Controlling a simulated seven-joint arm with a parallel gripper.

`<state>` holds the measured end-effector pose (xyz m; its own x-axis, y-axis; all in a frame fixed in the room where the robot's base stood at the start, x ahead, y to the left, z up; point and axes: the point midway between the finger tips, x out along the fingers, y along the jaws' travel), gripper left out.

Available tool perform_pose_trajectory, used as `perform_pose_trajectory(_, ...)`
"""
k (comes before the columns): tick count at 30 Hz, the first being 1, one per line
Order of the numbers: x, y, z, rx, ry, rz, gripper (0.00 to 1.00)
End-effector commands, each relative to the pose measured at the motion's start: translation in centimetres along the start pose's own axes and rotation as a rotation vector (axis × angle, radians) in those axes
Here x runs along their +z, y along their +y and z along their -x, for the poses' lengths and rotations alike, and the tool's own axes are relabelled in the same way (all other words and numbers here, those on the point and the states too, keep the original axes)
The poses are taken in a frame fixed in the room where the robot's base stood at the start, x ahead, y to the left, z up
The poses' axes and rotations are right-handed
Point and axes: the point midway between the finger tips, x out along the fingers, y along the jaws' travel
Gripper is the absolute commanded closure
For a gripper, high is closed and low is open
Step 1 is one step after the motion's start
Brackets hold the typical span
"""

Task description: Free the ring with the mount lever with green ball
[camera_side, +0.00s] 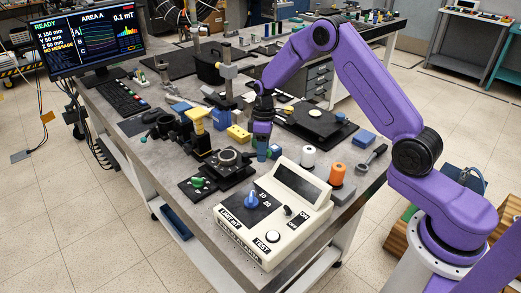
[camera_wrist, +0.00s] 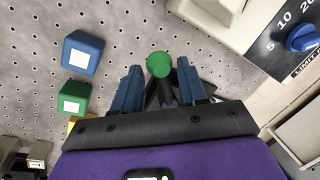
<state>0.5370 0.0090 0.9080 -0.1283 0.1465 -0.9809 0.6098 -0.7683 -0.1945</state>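The green ball (camera_wrist: 160,64) tips a dark lever (camera_wrist: 166,92) in the wrist view. My gripper (camera_wrist: 160,80) is open, its two blue fingers on either side of the ball and lever with small gaps showing. In the side view my gripper (camera_side: 262,152) points down just right of the black mount (camera_side: 226,172), low over the table. A round grey ring-shaped part (camera_side: 228,157) sits on top of the mount. The lever's ball is hidden by the fingers in the side view. Whether the ring is clamped cannot be told.
A blue cube (camera_wrist: 82,52) and a green cube (camera_wrist: 74,97) stand beside my fingers. A cream control box (camera_side: 272,210) stands in front. A small green knob (camera_side: 197,183) is left of the mount. White (camera_side: 308,155) and orange (camera_side: 337,175) spools stand to the right.

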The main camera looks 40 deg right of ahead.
Motion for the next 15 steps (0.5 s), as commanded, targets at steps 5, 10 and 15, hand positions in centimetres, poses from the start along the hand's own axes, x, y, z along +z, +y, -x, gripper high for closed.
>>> perform_pose_trajectory(5,-0.3,-0.1,0.1,0.003,0.005,0.004,0.58)
perform_pose_trajectory(10,-0.4,-0.1,0.9,0.005,0.008,0.005,0.58)
perform_pose_trajectory(15,-0.5,-0.1,3.7,0.007,0.010,0.006,0.58)
